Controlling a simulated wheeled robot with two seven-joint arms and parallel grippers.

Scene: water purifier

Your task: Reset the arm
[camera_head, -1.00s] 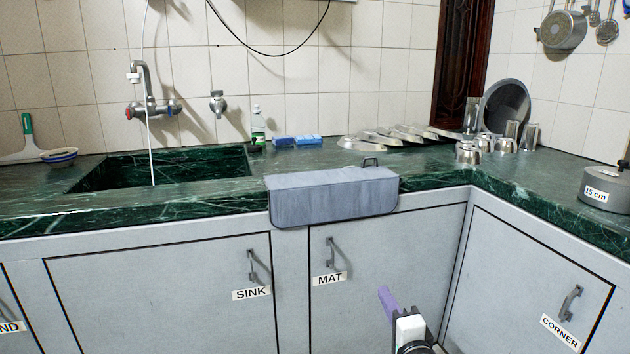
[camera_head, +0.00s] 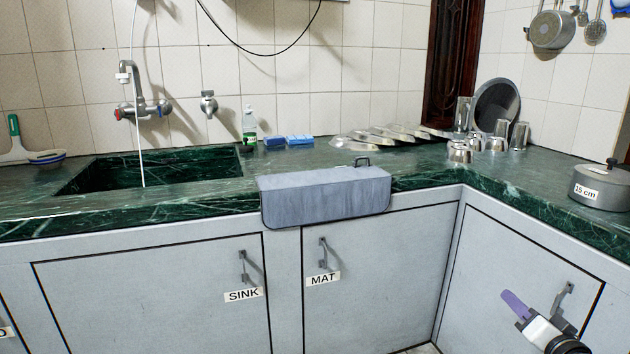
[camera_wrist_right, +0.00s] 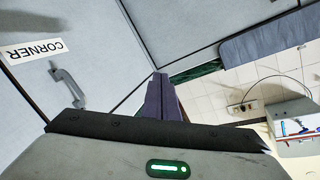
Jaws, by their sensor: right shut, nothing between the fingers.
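My right gripper (camera_head: 515,302) is at the lower right of the head view, in front of the corner cabinet door (camera_head: 520,275). Its purple fingers are closed together with nothing between them. In the right wrist view the shut fingers (camera_wrist_right: 161,98) point up the picture, away from the wrist. The gripper appears near the door's handle (camera_head: 563,300), which also shows in the wrist view (camera_wrist_right: 68,85); I cannot tell the exact gap. My left gripper is not in view.
The green counter (camera_head: 430,170) runs along the wall above the cabinets. A grey mat (camera_head: 325,195) hangs over its front edge. A sink (camera_head: 160,170) is at left, and a pot (camera_head: 600,187) stands at right. Glasses (camera_head: 500,130) stand in the corner.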

